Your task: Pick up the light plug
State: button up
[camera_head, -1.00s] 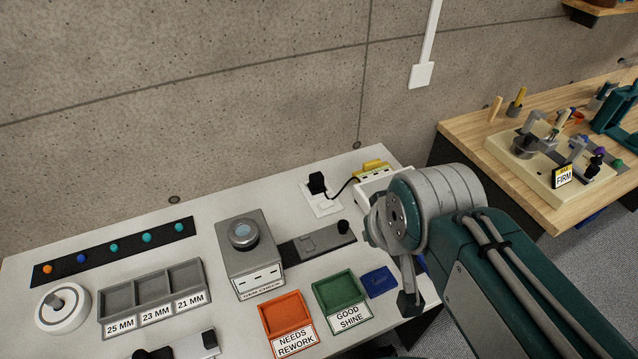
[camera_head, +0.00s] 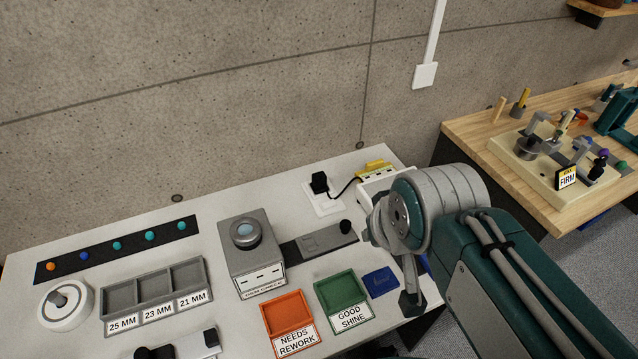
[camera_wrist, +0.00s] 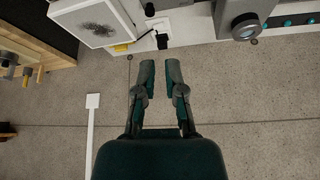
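The light plug (camera_head: 319,183) is a black block standing in a white socket plate (camera_head: 328,206) at the back right of the white bench. A black cord runs from it to the right. In the wrist view, which is upside down, the plug (camera_wrist: 162,41) shows beyond the fingertips, near the top. My gripper (camera_wrist: 160,72) has its two fingers apart with an empty gap between them. The plug is roughly in line with that gap but clear of the fingers. In the head view my arm hides the bench's right end, and the fingers cannot be made out clearly.
A white box with a yellow piece (camera_head: 376,168) stands right of the plug. A grey gem-check unit (camera_head: 251,265), an orange tray (camera_head: 287,313) and a green tray (camera_head: 342,290) sit in front and left. The concrete wall rises close behind the bench.

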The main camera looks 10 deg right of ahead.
jog(key=o, duration=0.5)
jog(key=shift+w+r, duration=0.1)
jog(key=shift+w, duration=0.35)
jog(key=shift+o, duration=1.3)
jog(key=w, duration=1)
jog(key=shift+a+n, duration=0.15)
jog(key=shift+n, duration=0.25)
jog(key=n+g, duration=0.1)
send_near(319, 175)
jog(key=shift+y, duration=0.4)
jog(key=x, duration=1.2)
jog(key=shift+d, duration=0.3)
